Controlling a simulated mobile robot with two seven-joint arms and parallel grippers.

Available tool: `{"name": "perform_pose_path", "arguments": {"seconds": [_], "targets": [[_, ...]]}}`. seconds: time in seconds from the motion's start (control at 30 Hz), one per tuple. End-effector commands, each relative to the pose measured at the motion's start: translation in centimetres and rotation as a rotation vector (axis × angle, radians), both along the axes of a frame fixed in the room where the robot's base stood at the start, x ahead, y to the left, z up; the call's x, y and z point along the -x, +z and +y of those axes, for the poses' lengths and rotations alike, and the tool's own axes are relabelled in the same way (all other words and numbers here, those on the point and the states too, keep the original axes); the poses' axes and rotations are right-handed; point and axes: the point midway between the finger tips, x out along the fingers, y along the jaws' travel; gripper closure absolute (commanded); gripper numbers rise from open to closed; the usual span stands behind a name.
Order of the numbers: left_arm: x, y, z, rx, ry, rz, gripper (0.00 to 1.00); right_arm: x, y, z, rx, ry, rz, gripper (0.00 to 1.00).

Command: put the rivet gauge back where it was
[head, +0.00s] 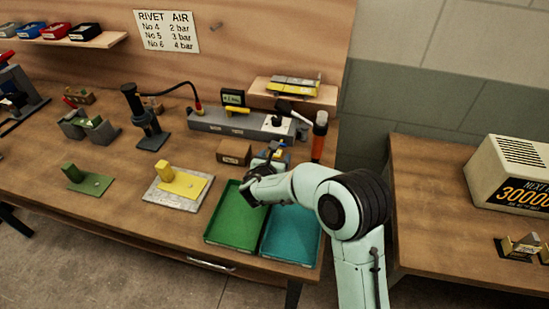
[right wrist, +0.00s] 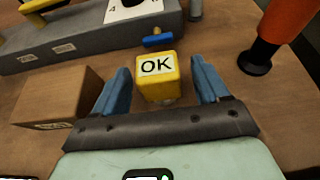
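My right gripper (head: 271,156) is low over the bench, just behind the green and teal trays. In the right wrist view its two blue fingers (right wrist: 161,88) are open, one on each side of a yellow block (right wrist: 157,88) marked "OK". Gaps show between the block and both fingers. A small blue bar-shaped piece (right wrist: 158,41) lies just beyond the block. No label names the rivet gauge, and I cannot tell whether this block is it. A yellow-and-black item (head: 295,84) lies on a wooden stand at the back. My left gripper is not in view.
A brown box (head: 234,152) stands left of the gripper and an orange-and-black tool (head: 319,135) stands right. A long grey unit (head: 240,123) runs behind. The green tray (head: 237,216) and teal tray (head: 291,236) are empty. A yellow bracket (head: 183,184) sits on a pale plate.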

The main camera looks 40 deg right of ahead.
Motion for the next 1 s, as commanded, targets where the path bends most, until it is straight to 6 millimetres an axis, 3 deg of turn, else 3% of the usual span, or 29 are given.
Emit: {"name": "perform_pose_path", "arguments": {"seconds": [0.27,0.7,1.0], "targets": [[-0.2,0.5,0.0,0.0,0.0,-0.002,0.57,0.0,0.6,0.0,0.0,0.0,0.0,0.26],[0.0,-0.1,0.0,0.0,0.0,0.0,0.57,5.0,3.7,6.4,-0.002,0.004,-0.002,0.26],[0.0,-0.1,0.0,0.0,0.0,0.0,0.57,6.8,4.9,8.6,0.0,0.001,0.0,0.26]]}}
